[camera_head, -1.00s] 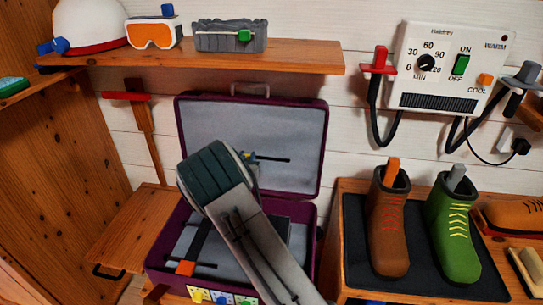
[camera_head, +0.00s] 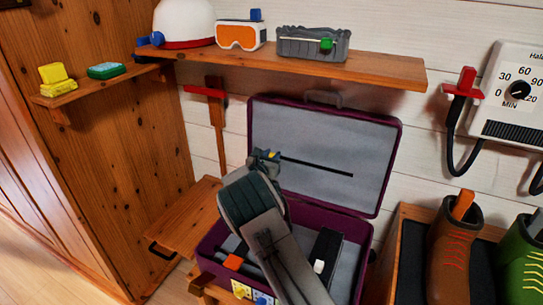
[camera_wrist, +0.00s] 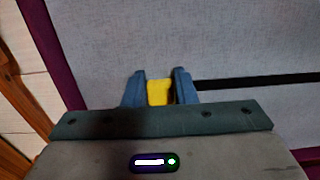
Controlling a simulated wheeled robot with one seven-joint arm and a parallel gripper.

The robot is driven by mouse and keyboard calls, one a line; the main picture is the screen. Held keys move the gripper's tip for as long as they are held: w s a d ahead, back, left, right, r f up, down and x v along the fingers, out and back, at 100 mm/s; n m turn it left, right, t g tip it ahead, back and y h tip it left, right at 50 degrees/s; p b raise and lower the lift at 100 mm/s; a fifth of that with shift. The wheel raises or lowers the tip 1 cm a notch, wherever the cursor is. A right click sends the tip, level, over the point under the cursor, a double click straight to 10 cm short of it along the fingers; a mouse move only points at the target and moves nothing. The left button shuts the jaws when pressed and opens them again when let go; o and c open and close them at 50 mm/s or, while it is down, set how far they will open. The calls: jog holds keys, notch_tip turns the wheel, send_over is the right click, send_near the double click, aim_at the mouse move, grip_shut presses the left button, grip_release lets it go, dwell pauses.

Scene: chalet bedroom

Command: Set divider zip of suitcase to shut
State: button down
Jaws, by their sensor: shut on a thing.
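The purple suitcase (camera_head: 385,210) stands open, its grey-lined lid (camera_head: 330,135) upright against the wall. A dark zip slot (camera_head: 318,167) runs across the lid lining. A yellow zip pull (camera_wrist: 159,92) is between the blue fingers of my gripper (camera_wrist: 159,88), which is shut on it. In the head view my gripper (camera_head: 267,155) is at the left end of the visible slot, near the lid's left side. In the wrist view the slot (camera_wrist: 250,82) extends right from the fingers. My arm hides part of the suitcase base, where an orange piece (camera_head: 233,262) shows.
A wall shelf (camera_head: 340,68) above the lid holds a helmet (camera_head: 185,22), goggles (camera_head: 240,36) and a grey case (camera_head: 312,44). A wooden bench (camera_head: 185,225) is left of the suitcase. Boots (camera_head: 455,250) stand to the right.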

jog(key=shift+a+r, duration=0.1)
jog(key=shift+a, duration=0.15)
jog(key=c, duration=1.4)
grip_release()
jog(key=shift+o, duration=1.2)
jog(key=shift+a, duration=0.15)
jog(key=v, duration=1.3)
jog(key=shift+s, duration=0.4)
